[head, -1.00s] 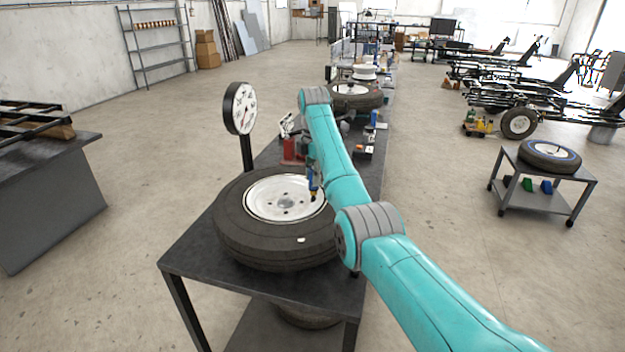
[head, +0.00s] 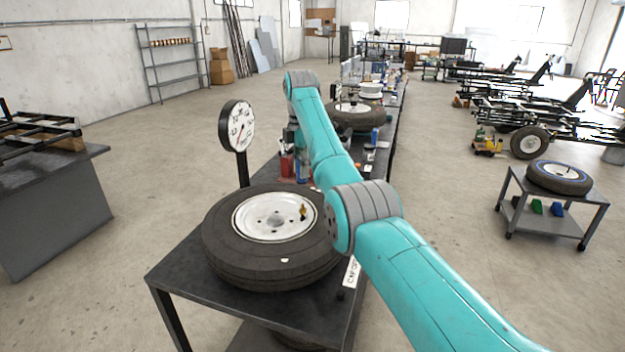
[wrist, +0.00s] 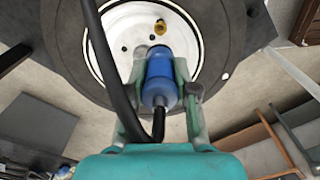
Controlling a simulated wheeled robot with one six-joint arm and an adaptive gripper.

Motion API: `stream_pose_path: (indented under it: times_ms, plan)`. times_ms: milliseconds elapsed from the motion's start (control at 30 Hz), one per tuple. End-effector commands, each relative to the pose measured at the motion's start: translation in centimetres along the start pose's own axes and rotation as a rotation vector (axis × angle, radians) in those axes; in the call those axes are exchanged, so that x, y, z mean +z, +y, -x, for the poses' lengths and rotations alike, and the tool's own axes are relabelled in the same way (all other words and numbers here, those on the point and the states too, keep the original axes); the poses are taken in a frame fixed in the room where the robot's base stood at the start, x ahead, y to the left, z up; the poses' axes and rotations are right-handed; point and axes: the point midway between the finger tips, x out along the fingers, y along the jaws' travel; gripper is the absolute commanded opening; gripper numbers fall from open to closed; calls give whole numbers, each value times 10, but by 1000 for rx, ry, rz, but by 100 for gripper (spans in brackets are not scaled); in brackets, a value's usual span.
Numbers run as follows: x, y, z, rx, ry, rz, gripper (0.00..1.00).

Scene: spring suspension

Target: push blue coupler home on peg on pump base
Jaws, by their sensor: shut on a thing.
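My gripper (wrist: 160,80) is shut on the blue coupler (wrist: 159,78), a short blue cylinder with a grey end. A dark hose end (wrist: 158,124) shows at its near end. Beyond the coupler in the wrist view is the white wheel hub with a brass fitting (wrist: 160,27), apart from the coupler. In the head view the brass fitting (head: 303,212) stands on the hub, and a small blue patch (head: 303,167), probably the coupler, shows beside my arm. A red object (head: 287,164), possibly the pump base, stands behind the tyre. I cannot make out the peg.
A tyre (head: 222,250) lies on the dark bench (head: 190,282), with a round gauge (head: 238,126) on a post behind it. A thick black hose (wrist: 104,70) crosses the wrist view. More tyres and small items crowd the bench further back.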

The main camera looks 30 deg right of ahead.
Motion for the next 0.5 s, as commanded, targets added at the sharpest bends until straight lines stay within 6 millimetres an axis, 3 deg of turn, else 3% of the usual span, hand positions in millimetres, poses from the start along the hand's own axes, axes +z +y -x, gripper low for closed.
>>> stream_pose_path:
  times_ms: [500]
  plan:
    - [-7,3,37,0,0,0,0]
